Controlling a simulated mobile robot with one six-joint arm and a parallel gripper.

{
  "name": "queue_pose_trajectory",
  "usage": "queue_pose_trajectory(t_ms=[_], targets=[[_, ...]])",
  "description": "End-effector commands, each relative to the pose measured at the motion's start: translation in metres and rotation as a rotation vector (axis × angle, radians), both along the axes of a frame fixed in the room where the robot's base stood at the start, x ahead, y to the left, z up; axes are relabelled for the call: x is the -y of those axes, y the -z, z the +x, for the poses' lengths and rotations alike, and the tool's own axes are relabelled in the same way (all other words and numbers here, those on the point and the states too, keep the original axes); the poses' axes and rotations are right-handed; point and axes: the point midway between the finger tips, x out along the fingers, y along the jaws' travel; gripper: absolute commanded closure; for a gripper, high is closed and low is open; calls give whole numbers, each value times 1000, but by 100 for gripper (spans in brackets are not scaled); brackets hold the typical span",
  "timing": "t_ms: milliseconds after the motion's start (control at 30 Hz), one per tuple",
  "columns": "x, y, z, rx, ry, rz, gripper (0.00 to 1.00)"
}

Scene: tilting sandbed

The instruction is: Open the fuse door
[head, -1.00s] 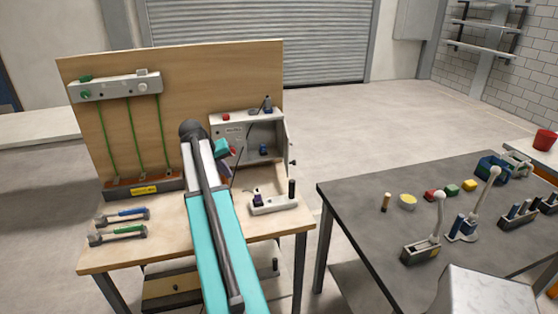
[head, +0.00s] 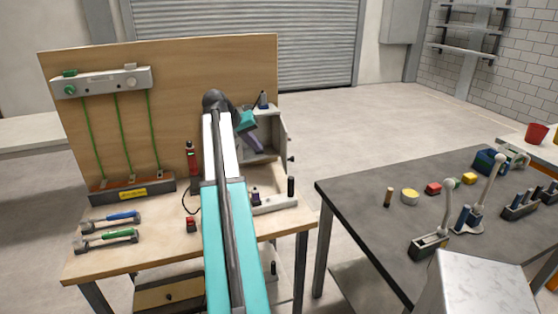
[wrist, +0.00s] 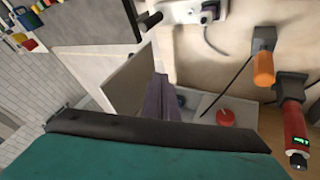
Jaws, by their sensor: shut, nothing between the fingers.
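The fuse box is a grey cabinet (head: 268,133) against the wooden backboard, partly hidden behind my arm and gripper. Its door (head: 285,138) stands open at the right side, seen nearly edge-on, with a dark knob on its outer face. In the wrist view the door (wrist: 128,78) is a grey panel standing out from the box. My gripper (head: 254,145) is shut and empty, in front of the box opening and left of the door. In the wrist view its purple fingers (wrist: 160,100) are close beside the door's inner side; whether they touch it I cannot tell.
A red tester (wrist: 292,120) stands left of my arm, with a dark cable near it. A white holder (head: 275,203) sits below the box. A dark table (head: 350,200) with several small objects stands at the right.

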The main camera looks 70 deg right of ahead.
Motion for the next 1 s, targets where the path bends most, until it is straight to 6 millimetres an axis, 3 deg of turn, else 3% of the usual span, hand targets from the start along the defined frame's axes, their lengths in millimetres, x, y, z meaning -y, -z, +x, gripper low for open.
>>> queue_pose_trajectory(t_ms=[467, 1000], targets=[[11, 11, -8, -1, 7, 2, 100], [45, 60, -24, 0, 9, 3, 100]])
